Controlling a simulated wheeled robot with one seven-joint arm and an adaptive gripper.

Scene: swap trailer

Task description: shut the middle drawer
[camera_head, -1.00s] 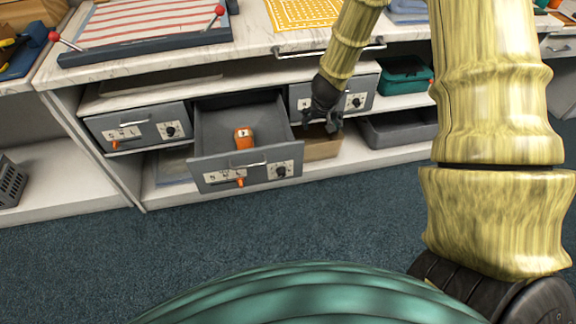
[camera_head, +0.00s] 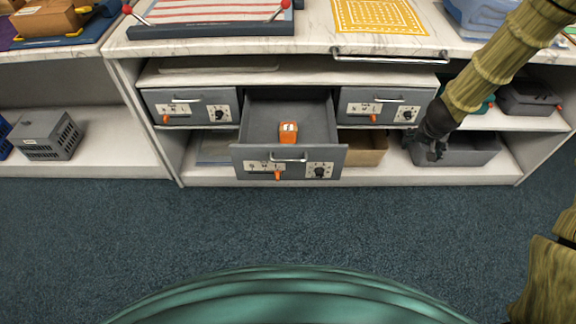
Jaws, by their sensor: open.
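The middle drawer (camera_head: 250,172) is a grey drawer pulled well out of the cabinet, between two drawers that sit in place. Its front has a handle, a labelled plate with an orange lever, and a dark knob. An orange object with a pale top (camera_head: 288,132) lies inside it. My gripper (camera_head: 434,152) is to the right of the open drawer, apart from it, in front of a grey bin on the lower shelf. It is open, with nothing seen between its fingers; its fingertips are dark and small in this view.
The left drawer (camera_head: 190,105) and right drawer (camera_head: 384,107) look shut. A cardboard box (camera_head: 372,150) and grey bin (camera_head: 475,149) are on the lower shelf. A metal rail (camera_head: 390,58) runs along the counter edge. The blue carpet (camera_head: 250,230) in front is clear.

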